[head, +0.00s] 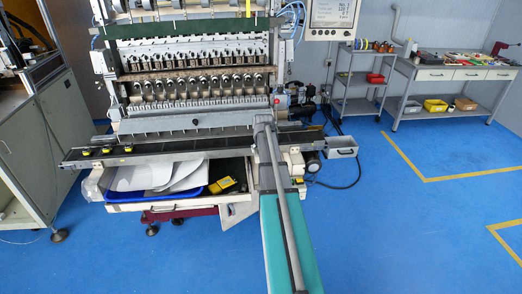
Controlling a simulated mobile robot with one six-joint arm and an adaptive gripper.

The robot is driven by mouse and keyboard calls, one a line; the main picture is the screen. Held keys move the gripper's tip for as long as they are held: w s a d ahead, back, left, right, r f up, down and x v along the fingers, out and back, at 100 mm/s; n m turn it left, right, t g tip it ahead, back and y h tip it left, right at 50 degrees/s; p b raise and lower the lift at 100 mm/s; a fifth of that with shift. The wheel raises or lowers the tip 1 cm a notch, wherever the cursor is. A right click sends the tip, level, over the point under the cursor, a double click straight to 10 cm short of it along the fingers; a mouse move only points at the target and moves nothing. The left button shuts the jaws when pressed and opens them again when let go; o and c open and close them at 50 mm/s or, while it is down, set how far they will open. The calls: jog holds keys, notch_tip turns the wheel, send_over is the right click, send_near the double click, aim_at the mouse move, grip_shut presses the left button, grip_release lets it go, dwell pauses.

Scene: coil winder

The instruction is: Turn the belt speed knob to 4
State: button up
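I cannot make out the belt speed knob or any number scale at this size. The coil winder (190,122) stands left of the middle in the head view, with a row of winding heads across it. A dark belt track (190,148) runs along its front, with several small yellow and black parts at its left end. A teal strip (274,235) with a grey bar over it reaches from the machine's right front to the bottom edge. I cannot tell whether this bar is part of me. I see no gripper fingers.
A screen (333,15) hangs at the machine's upper right. An open drawer (135,205) under the track holds a blue tray and a yellow device. A cart (358,85) and a workbench (450,75) stand at the back right. The blue floor (400,240) at right is clear.

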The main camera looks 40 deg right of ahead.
jog(key=shift+n, duration=0.4)
jog(key=shift+d+n+y, duration=0.1)
jog(key=shift+n+y, duration=0.3)
jog(key=shift+n, duration=0.2)
jog(key=p+v, duration=1.3)
jog(key=v, duration=0.1)
jog(key=s+a+f+n+g+b, duration=0.1)
jog(key=s+a+f+b, duration=0.1)
jog(key=a, duration=1.1)
jog(key=s+a+f+n+g+y+b, duration=0.1)
jog(key=a+f+b, duration=0.3)
jog(key=a, duration=1)
jog(key=shift+s+a+f+n+y, duration=0.3)
jog(key=shift+s+a+f+n, duration=0.1)
jog(key=shift+s+f, duration=0.15)
jog(key=s+a+n+g, duration=0.1)
jog(key=s+a, duration=0.7)
jog(key=a, duration=0.6)
jog(key=shift+f+n+g, duration=0.15)
jog(key=shift+n+g, duration=0.15)
jog(key=shift+g, duration=0.1)
jog(key=shift+s, duration=0.1)
